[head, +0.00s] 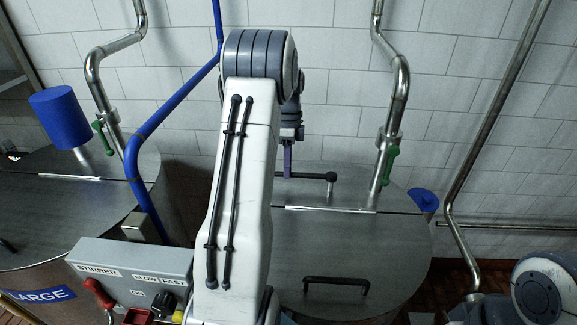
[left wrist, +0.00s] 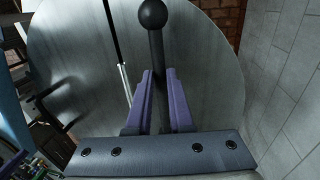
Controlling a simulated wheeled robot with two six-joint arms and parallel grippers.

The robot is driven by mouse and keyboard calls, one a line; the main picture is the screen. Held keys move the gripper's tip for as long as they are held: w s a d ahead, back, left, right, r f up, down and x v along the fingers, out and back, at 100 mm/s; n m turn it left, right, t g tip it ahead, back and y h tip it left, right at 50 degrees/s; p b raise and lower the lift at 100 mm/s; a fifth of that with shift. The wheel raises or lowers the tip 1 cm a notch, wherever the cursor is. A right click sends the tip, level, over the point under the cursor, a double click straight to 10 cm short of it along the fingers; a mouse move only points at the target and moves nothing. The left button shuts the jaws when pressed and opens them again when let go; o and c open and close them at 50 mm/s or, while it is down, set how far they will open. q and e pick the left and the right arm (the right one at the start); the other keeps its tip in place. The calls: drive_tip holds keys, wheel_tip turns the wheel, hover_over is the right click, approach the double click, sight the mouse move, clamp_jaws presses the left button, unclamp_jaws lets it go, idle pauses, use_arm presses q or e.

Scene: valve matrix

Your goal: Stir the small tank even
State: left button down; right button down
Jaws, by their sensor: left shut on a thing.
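The small tank (head: 390,240) is the round steel tank at the middle right, with a flat metal lid. A black stirring bar with a round knob (head: 331,177) lies level above the back of its lid. My left gripper (head: 287,166) is shut on this bar, with the knob end sticking out to the right. In the left wrist view, the purple fingers (left wrist: 160,100) stand either side of the dark bar (left wrist: 156,60), its ball end beyond them. My arm hides the left part of the lid and the bar's other end. My right gripper is not in view.
A grey stirrer control box (head: 130,272) with a red lever (head: 98,292) stands at the lower left. The large tank (head: 60,215) is behind it. Steel pipes with green handles (head: 390,165) rise behind the tanks. A black lid handle (head: 336,282) sits at the small tank's front.

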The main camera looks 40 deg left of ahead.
use_arm(q)
drive_tip(key=shift+w+r, duration=0.15)
drive_tip(key=shift+w, duration=0.1)
drive_tip(key=c, duration=0.8)
unclamp_jaws()
drive_tip(key=shift+s, duration=0.1)
drive_tip(key=shift+a+r, duration=0.15)
drive_tip(key=shift+r, duration=0.15)
drive_tip(key=b+v, duration=0.2)
drive_tip(key=v, duration=0.7)
drive_tip(key=shift+r, duration=0.35)
